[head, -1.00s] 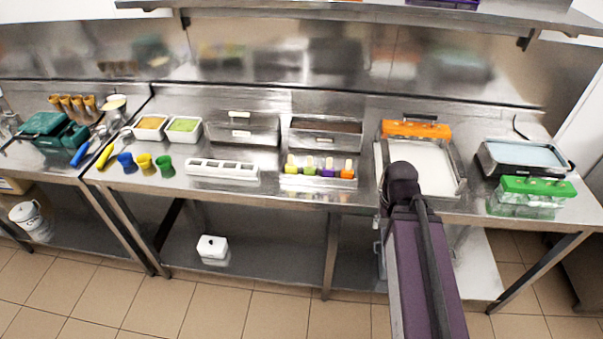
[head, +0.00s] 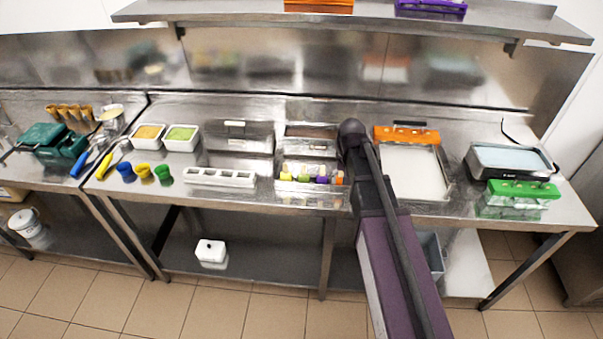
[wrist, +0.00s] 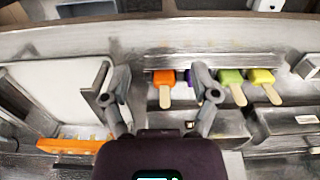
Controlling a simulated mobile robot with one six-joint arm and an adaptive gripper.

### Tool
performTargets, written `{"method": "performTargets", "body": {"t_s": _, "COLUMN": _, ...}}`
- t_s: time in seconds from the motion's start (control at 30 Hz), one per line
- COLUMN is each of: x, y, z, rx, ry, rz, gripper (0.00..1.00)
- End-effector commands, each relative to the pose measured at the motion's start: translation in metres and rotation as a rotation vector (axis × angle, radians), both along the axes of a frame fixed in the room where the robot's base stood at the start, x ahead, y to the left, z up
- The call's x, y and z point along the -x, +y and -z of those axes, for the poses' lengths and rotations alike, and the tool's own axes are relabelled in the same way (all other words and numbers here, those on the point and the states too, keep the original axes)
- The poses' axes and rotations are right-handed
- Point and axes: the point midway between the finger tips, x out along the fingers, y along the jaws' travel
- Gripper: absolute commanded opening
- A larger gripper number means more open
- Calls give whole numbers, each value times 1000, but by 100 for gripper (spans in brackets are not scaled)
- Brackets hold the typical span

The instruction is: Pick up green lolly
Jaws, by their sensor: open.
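The green lolly (head: 303,177) is in a row in a metal holder at the front edge of the table, between the yellow lolly (head: 286,174) and the purple lolly (head: 322,179). In the wrist view the green lolly (wrist: 231,77) shows its pale stick, just right of my gripper's right finger. My gripper (wrist: 160,80) is open, nothing held. The orange lolly (wrist: 164,77) shows between its fingers, and the right finger partly covers the purple lolly (wrist: 187,87). In the head view my arm hides the gripper.
A white mould tray (head: 220,177) lies left of the lollies. Metal bins (head: 240,138) stand behind. An orange-handled item (head: 406,134) and a white-filled tray (head: 412,172) are to the right. A shelf (head: 240,12) runs above.

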Motion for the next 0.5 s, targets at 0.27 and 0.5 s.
{"method": "performTargets", "body": {"t_s": 0.27, "x": -93, "y": 97, "z": -39, "rx": 0, "ry": 0, "rz": 9, "gripper": 77}}
{"method": "performTargets", "body": {"t_s": 0.5, "x": -112, "y": 128, "z": -46, "rx": -1, "ry": 0, "rz": 18, "gripper": 77}}
